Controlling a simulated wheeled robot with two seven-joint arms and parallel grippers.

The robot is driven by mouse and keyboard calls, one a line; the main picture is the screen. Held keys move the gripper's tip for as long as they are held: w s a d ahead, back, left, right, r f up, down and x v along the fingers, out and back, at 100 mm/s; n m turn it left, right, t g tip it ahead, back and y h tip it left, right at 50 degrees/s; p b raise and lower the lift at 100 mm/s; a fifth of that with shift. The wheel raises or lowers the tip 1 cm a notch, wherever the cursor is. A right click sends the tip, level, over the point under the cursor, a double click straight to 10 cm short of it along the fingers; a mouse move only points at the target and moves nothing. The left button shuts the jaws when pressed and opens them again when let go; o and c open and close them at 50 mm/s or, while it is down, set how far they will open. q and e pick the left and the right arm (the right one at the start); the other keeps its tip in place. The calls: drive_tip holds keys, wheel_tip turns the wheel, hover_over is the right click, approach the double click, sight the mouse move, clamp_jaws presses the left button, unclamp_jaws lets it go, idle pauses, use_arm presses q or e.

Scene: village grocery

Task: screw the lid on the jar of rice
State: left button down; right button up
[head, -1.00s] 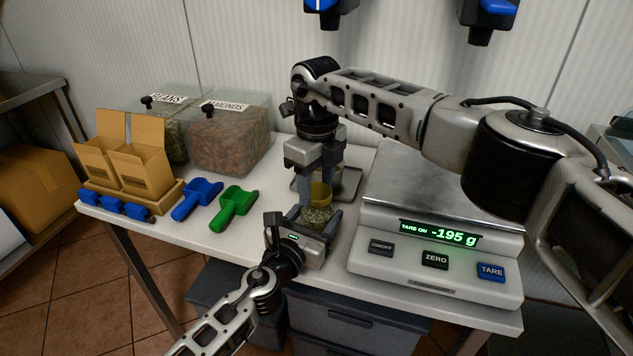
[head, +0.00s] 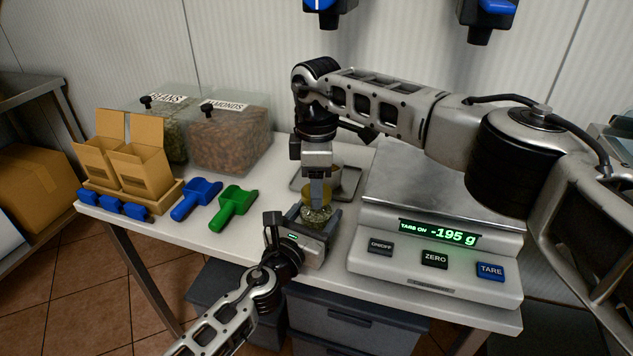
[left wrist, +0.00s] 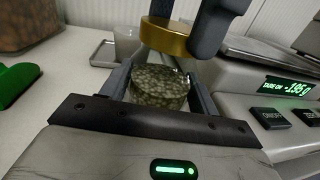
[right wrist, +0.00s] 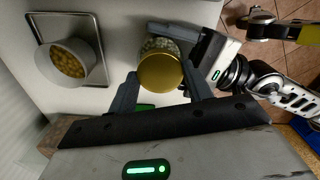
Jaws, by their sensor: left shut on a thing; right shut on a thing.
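The glass jar (head: 317,217) of pale grain stands upright near the table's front edge. My left gripper (left wrist: 160,84) is shut around its sides; the jar (left wrist: 159,88) shows between the fingers in the left wrist view. The gold lid (left wrist: 164,36) is just above the jar's mouth, with a small gap seeming to show between them. My right gripper (right wrist: 160,75), pointing down from above, is shut on the lid's edge. In the right wrist view the lid (right wrist: 160,72) covers much of the jar, so the thread is hidden.
A scale (head: 435,258) reading -195 g stands close on the right. Behind the jar is a metal tray (right wrist: 98,60) with a white bowl (right wrist: 47,68) of yellow pieces. Green (head: 233,206) and blue (head: 196,198) scoops lie to the left. Bins and cartons stand at the back left.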

use_arm(q)
drive_tip(key=shift+f, duration=0.1)
use_arm(e)
drive_tip(key=m, duration=0.3)
drive_tip(key=shift+r+m, duration=0.1)
drive_tip(key=shift+m, duration=0.2)
drive_tip(key=m, duration=0.1)
drive_tip(key=a+m, duration=0.1)
drive_tip(key=m, duration=0.1)
drive_tip(key=shift+s, duration=0.15)
drive_tip(key=shift+d, duration=0.1)
drive_tip(key=o, duration=1)
wheel_tip(320, 180, up, 12)
use_arm(q)
drive_tip(key=shift+c, duration=1.5)
unclamp_jaws()
